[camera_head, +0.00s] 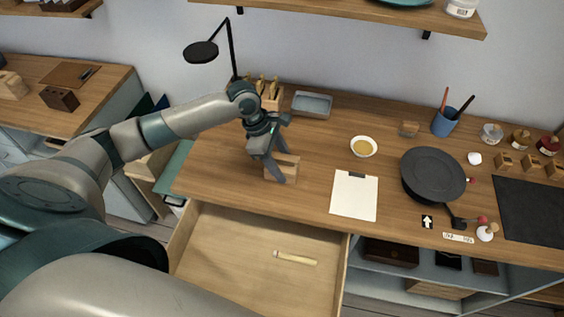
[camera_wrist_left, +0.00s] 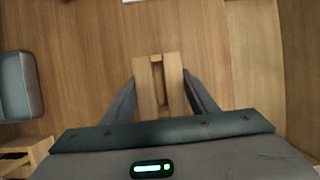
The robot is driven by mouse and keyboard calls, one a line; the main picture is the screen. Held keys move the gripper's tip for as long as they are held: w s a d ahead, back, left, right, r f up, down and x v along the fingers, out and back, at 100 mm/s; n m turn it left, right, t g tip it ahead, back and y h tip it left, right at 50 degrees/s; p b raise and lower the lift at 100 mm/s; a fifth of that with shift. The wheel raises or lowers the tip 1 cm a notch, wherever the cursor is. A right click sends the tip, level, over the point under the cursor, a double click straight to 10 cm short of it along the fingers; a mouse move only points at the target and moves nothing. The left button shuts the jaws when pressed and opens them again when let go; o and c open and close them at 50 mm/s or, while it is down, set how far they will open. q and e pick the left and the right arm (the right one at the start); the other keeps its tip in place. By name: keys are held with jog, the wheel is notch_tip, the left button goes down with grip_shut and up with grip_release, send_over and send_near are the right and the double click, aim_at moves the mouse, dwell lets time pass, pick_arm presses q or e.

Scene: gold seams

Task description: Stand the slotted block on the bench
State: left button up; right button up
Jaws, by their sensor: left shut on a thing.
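The slotted block (camera_wrist_left: 172,88) is pale wood with a long dark slot down its middle. In the left wrist view it sits between the two grey fingers of my left gripper (camera_wrist_left: 159,78), which is shut on it. In the head view the block (camera_head: 289,163) is at the left part of the wooden bench (camera_head: 315,150), near the front edge, partly hidden by the fingers of the gripper (camera_head: 283,171). I cannot tell whether it touches the bench top. My right gripper is not in view.
A wooden holder (camera_head: 271,101) and a grey tray (camera_head: 312,104) stand behind the gripper. A clipboard (camera_head: 354,196), small bowl (camera_head: 363,147) and black pan (camera_head: 432,174) lie to the right. An open drawer (camera_head: 235,255) with a pale stick (camera_head: 295,258) juts out below.

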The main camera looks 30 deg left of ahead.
pick_arm(q)
jog(key=o, duration=1.2)
jog(key=shift+f, duration=0.1)
jog(key=shift+a+r, duration=0.2)
jog(key=shift+r, duration=0.25)
jog(key=shift+b+v, duration=1.1)
jog(key=shift+v, duration=4.55)
